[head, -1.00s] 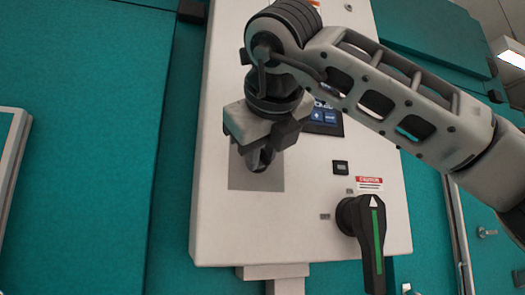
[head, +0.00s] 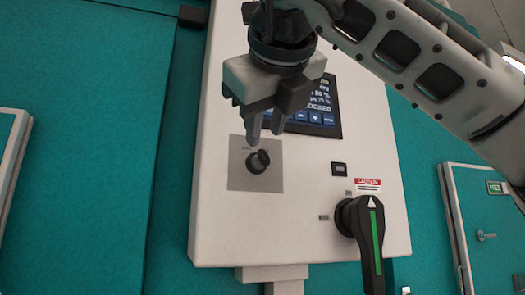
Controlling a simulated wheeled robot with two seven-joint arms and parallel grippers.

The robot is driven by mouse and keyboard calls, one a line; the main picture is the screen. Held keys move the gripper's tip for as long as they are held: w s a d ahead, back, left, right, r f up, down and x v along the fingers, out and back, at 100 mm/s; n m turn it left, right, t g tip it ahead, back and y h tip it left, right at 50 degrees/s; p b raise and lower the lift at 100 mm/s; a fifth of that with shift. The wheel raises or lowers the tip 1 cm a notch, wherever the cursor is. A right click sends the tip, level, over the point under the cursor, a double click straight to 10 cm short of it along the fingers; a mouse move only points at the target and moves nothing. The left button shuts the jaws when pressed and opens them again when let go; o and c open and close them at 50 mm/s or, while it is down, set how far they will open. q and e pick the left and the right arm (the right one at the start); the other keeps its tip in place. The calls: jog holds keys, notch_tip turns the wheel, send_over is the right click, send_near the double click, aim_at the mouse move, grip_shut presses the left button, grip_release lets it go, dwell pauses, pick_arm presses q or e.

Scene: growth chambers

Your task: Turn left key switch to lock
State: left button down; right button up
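The left key switch (head: 257,161) is a small dark round knob on a grey square plate (head: 240,180) at the lower left of a white control panel (head: 300,225). The print on its plate is too small to read. My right gripper (head: 265,132) hangs just above the switch with its fingers pointing down. Its two fingers are apart with nothing between them, and they do not appear to touch the switch. My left gripper is not in view.
A black rotary handle (head: 370,240) with a green stripe sticks out at the panel's lower right, under a red caution label (head: 368,184). A lit display (head: 315,108) sits behind my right gripper. Teal walls and doors (head: 75,150) flank the panel.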

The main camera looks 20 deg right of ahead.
jog(key=v, duration=0.9)
jog(key=shift+s, duration=0.35)
jog(key=shift+a+r, duration=0.1)
